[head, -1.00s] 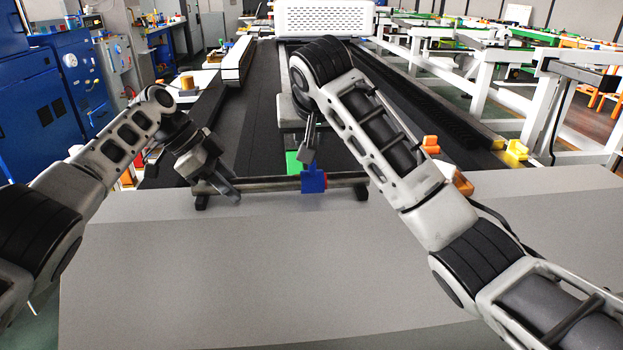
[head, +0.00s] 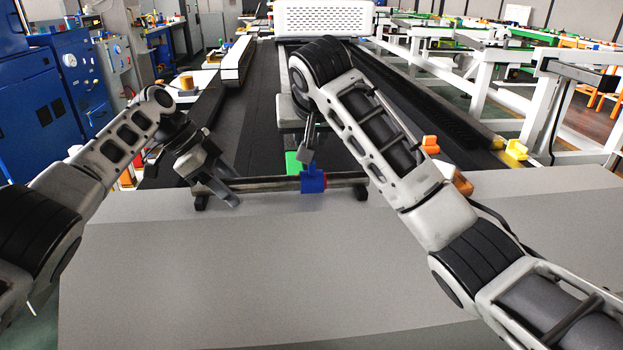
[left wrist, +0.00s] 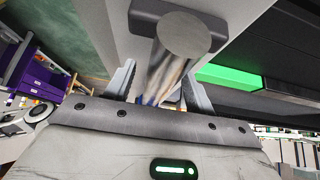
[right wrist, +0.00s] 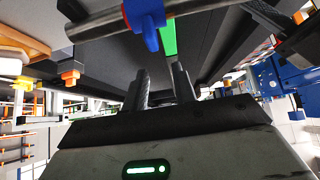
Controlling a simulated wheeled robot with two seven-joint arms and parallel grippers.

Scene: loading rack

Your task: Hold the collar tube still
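The collar tube (head: 270,184) is a grey metal bar lying level on two dark supports at the far edge of the grey table. Its blue collar (head: 313,181), with a red edge, sits right of the middle; it also shows in the right wrist view (right wrist: 148,18). My left gripper (head: 232,189) is at the tube's left part. In the left wrist view its fingers (left wrist: 160,88) are apart, with the tube (left wrist: 170,75) running between them and a gap visible on one side. My right gripper (head: 307,158) is just above the collar. Its fingers (right wrist: 161,88) are apart and empty.
The grey table top (head: 270,270) in front is clear. A green block (head: 293,161) lies behind the tube. Orange (head: 430,144) and yellow (head: 516,149) pieces stand to the right. Dark rails run back to a white perforated box (head: 325,18).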

